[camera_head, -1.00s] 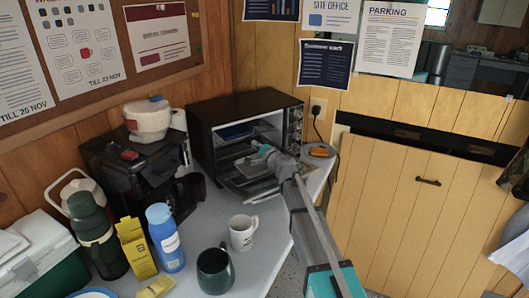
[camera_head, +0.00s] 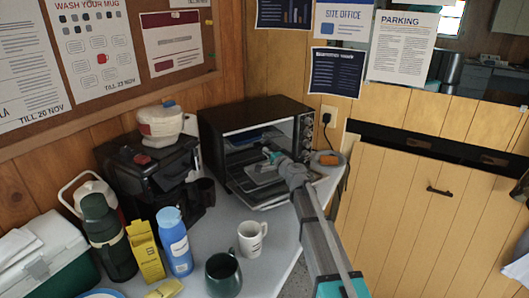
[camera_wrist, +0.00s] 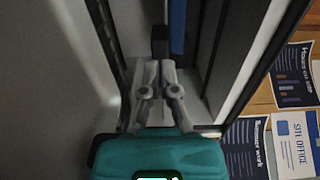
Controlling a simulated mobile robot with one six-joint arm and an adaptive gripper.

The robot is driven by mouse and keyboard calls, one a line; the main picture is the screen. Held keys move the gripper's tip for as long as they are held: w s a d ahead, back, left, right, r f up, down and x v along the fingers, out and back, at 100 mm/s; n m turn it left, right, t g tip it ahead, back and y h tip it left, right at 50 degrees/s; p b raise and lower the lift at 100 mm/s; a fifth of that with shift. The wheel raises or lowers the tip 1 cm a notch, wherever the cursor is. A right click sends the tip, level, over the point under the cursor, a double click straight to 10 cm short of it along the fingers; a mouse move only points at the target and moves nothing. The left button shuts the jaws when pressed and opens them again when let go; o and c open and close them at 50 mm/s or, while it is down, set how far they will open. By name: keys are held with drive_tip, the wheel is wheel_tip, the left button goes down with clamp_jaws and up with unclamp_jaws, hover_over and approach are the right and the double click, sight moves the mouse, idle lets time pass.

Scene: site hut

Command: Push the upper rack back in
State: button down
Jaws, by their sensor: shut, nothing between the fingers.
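The toaster oven (camera_head: 212,140) stands at the back right of the counter, its front door (camera_head: 268,200) folded down open. A grey rack or tray (camera_head: 262,175) shows in its opening, partly hidden behind my gripper. A blue item (camera_head: 247,136) lies higher inside; I cannot clearly make out the upper rack around it. My gripper (camera_head: 266,150) is at the oven opening, pointing inward. In the wrist view my gripper (camera_wrist: 160,42) has its fingers together and empty, with a blue strip (camera_wrist: 178,25) and dark bars close beside the tips. I cannot tell whether they touch anything.
A black coffee machine (camera_head: 150,185) stands left of the oven. A white mug (camera_head: 251,238) and a dark green mug (camera_head: 222,275) stand in front, left of my arm. A grey dish with an orange item (camera_head: 328,159) lies right of the oven.

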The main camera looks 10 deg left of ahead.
drive_tip(key=v, duration=1.2)
drive_tip(key=shift+s+d, duration=0.15)
